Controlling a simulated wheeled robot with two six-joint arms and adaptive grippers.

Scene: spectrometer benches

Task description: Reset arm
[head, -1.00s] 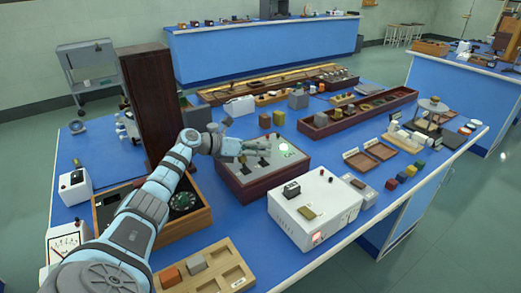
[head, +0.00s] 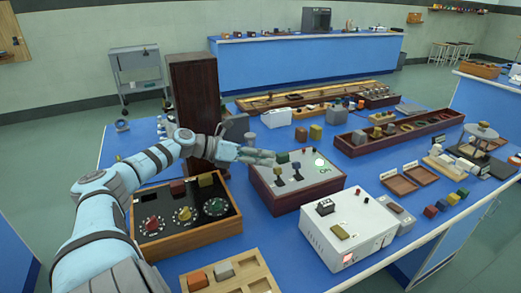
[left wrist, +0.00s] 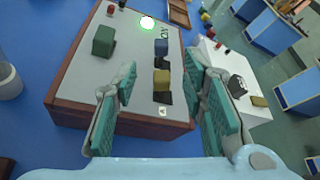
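My left gripper (head: 258,156) reaches in from the left and hangs above the back-left part of a control box with a light grey top (head: 327,182) and dark red sides. In the left wrist view, the two teal-padded fingers of the left gripper (left wrist: 160,72) are spread apart with nothing between them. Beyond them on the box are a yellow-handled switch (left wrist: 162,82), a blue-handled switch (left wrist: 161,48), a green block (left wrist: 104,41) and a lit round lamp (left wrist: 147,22). My right gripper is in neither view.
A tall dark wooden cabinet (head: 195,98) stands behind my left forearm. A wooden box with dials (head: 228,227) lies under the arm, and a white instrument (head: 375,222) stands right of the control box. A wooden tray (head: 265,280) is at the front. Open air is above the bench.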

